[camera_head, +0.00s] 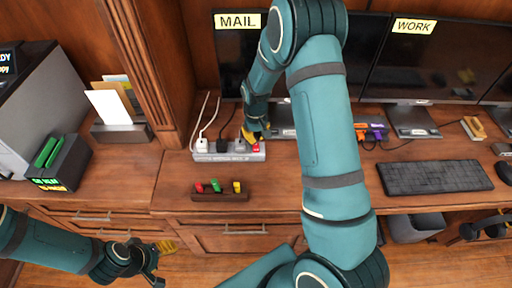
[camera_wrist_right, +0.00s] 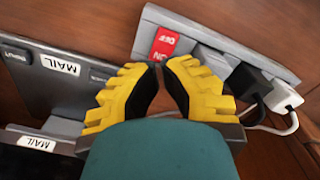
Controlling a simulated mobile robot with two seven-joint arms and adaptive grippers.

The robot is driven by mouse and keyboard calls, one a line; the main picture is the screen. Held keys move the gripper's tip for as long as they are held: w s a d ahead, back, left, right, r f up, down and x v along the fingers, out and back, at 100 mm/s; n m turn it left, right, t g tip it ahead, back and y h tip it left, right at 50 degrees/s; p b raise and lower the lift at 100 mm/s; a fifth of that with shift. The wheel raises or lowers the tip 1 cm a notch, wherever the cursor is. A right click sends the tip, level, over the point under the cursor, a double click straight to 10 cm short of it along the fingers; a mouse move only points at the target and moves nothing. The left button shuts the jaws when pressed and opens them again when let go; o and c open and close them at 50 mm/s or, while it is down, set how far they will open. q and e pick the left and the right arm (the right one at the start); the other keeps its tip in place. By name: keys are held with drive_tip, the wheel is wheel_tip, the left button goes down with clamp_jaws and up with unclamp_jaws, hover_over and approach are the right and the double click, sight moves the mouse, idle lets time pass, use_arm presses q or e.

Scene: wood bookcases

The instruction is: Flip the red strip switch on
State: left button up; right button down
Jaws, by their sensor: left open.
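A grey power strip (camera_head: 228,154) lies on the wood desk, with its red switch (camera_head: 256,149) at the right end. In the right wrist view the red switch (camera_wrist_right: 164,43) shows OFF and ON markings; I cannot tell which side is pressed. My right gripper (camera_head: 256,136) is over the switch end of the strip. Its yellow fingers (camera_wrist_right: 161,72) meet at the tips with nothing seen between them, close by the ON end of the switch. Contact cannot be told. My left gripper (camera_head: 157,264) is open and empty, low at the left in front of the drawers.
White and black plugs (camera_head: 202,145) with cords fill the strip's left part. A dark tray (camera_head: 220,192) with coloured pieces lies in front of it. The MAIL monitor (camera_head: 228,60) stands behind, with a keyboard (camera_head: 430,177) to the right. A wood column (camera_head: 145,60) stands left.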

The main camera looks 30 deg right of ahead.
sight(256, 144)
drive_tip(key=shift+f+b, duration=1.15)
drive_tip(key=shift+f, duration=0.45)
idle(0.7)
drive_tip(key=shift+r+p, duration=2.55)
drive_tip(key=shift+r, duration=1)
